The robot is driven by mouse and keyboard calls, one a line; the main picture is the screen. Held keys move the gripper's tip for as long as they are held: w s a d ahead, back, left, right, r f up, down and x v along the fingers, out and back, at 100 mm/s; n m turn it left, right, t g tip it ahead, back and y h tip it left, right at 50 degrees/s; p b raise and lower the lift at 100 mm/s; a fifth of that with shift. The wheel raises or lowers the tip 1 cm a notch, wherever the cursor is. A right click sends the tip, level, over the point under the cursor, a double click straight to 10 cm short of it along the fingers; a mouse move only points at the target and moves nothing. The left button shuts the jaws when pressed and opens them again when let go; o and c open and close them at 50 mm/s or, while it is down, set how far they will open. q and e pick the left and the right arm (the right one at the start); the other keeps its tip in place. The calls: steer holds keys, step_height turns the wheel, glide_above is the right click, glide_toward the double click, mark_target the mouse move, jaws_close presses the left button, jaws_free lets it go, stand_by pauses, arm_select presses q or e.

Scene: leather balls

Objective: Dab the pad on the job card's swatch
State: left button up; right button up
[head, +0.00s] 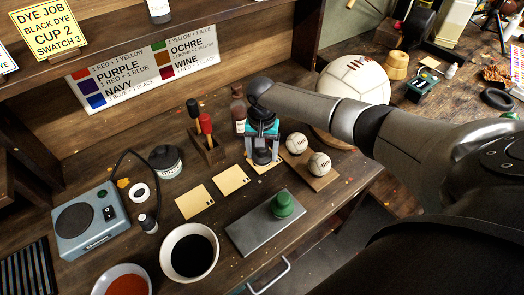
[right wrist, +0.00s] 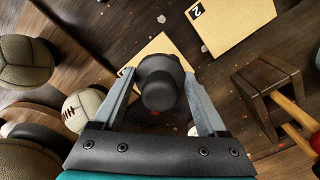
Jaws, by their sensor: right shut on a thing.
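The yellow job card (head: 48,28) on the shelf reads black dye, cup 2, swatch 3. Three tan swatches lie in a row on the bench: a left one (head: 195,201), a middle one (head: 231,179) and a far right one (head: 270,168). My right gripper (head: 262,152) is shut on a dark round pad (right wrist: 160,82) over the far right swatch, which the pad and fingers partly cover. The wrist view shows a swatch marked 2 (right wrist: 235,20) beside it. Whether the pad touches the cloth, I cannot tell. My left gripper is not in view.
A white bowl of black liquid (head: 190,252) and a bowl of orange-red (head: 125,282) stand at the front. A green-knobbed pad (head: 282,204) rests on a grey plate (head: 245,236). Two small balls (head: 319,164) sit right of the gripper; a brush stand (head: 207,150) is left.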

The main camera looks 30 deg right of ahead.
steer(key=shift+p, duration=0.45)
stand_by(0.9)
step_height(320, 180, up, 7)
steer(key=p, duration=0.8)
steer(key=shift+r, duration=0.1)
stand_by(0.3)
